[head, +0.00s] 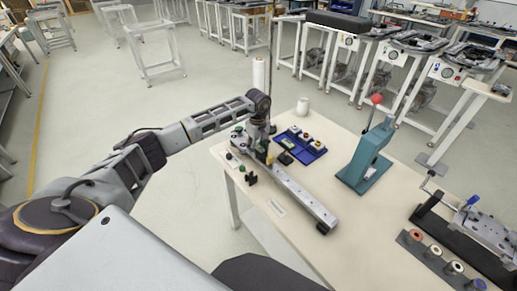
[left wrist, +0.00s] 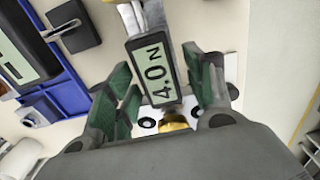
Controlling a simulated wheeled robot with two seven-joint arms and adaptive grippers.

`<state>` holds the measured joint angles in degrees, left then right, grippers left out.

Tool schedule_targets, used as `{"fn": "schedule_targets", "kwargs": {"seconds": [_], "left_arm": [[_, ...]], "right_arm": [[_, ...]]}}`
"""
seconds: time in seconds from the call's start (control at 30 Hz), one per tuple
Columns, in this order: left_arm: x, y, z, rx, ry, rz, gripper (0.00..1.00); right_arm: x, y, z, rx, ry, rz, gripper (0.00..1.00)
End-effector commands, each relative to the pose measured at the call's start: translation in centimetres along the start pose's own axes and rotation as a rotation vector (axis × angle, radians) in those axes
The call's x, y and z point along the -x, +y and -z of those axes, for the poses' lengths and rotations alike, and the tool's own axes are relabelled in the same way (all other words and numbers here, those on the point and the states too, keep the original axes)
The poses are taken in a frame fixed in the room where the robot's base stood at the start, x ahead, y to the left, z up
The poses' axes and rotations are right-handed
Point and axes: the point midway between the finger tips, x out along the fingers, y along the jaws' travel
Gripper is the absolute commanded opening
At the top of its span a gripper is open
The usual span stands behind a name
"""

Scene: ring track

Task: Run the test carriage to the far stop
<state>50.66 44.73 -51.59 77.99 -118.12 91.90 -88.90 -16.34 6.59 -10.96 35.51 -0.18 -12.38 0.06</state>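The long grey rail (head: 302,198) lies along the left edge of the cream table (head: 350,238), ending in a dark block (head: 326,226) nearest me. My left gripper (head: 262,145) points down over the rail's far part. The carriage there is largely hidden by the gripper. In the left wrist view, the green-padded fingers of the left gripper (left wrist: 158,88) stand apart, on either side of a small display (left wrist: 156,70) reading 4.0 N. A brass knob (left wrist: 173,120) shows near the palm. No clear contact between pads and an object shows. My right gripper is out of view.
A blue tray (head: 308,158) with small parts lies right of the rail. A teal press (head: 366,160) with a red knob stands farther right. A white cup (head: 303,106) stands behind. Spools (head: 434,252) and a black-based fixture (head: 462,240) occupy the right side.

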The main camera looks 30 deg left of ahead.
Motion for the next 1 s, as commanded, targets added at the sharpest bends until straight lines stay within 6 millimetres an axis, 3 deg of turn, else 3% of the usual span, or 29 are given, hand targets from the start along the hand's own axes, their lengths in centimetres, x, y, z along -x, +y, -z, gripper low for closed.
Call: {"fn": "schedule_targets", "kwargs": {"seconds": [0.2,0.47,1.0], "left_arm": [[-0.1,0.0,-0.2,-0.001,-0.002,0.001,0.54],[0.7,0.0,-0.2,-0.002,-0.002,0.0,0.54],[7.8,0.1,0.0,-0.001,-0.001,-0.001,0.54]], "right_arm": [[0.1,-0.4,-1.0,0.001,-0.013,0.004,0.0],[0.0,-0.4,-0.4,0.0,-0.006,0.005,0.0],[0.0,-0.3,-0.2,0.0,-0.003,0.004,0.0]]}}
